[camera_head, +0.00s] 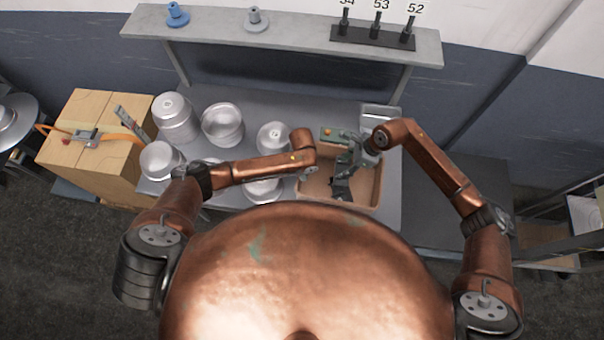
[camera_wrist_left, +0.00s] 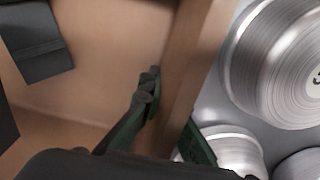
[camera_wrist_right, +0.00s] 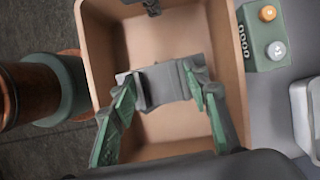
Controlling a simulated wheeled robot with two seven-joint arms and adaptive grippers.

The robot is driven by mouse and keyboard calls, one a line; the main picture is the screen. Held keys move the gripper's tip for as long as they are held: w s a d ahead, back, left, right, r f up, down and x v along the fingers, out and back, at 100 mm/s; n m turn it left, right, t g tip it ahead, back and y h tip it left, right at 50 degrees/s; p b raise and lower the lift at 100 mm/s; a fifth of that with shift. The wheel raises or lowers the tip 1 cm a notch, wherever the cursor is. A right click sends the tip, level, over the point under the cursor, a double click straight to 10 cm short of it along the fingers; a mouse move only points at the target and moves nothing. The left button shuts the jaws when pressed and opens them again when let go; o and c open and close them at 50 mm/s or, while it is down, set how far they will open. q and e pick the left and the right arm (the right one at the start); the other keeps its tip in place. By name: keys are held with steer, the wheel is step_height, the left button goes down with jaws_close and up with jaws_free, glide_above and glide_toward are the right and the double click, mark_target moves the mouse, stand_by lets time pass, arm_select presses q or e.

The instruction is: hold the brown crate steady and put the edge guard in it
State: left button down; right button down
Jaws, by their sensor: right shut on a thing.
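The brown crate (camera_head: 377,190) stands open on the table, before my body. My right gripper (camera_wrist_right: 160,85) is shut on the dark grey, angular edge guard (camera_wrist_right: 165,88) and holds it within the crate's opening. I cannot tell whether the guard touches the crate floor. In the left wrist view, part of the guard (camera_wrist_left: 32,45) shows inside the crate. My left gripper (camera_wrist_left: 172,115) is at the crate's left wall, one finger inside and one outside, with the wall (camera_wrist_left: 185,75) between them. Its fingers look apart. In the head view, its fingertips are partly hidden by the arm.
Several metal pots (camera_head: 222,124) stand left of the crate, close to my left gripper. A green button box (camera_wrist_right: 262,38) and a metal container (camera_head: 381,113) are behind the crate. A shelf (camera_head: 300,38) spans the back.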

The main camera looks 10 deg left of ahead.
steer(key=c, duration=1)
jaws_free()
steer(key=shift+r, duration=0.1)
steer(key=v, duration=1.1)
steer(key=shift+d+r, duration=0.2)
steer(key=shift+r, duration=0.15)
arm_select(q)
steer(key=c, duration=2.1)
jaws_free()
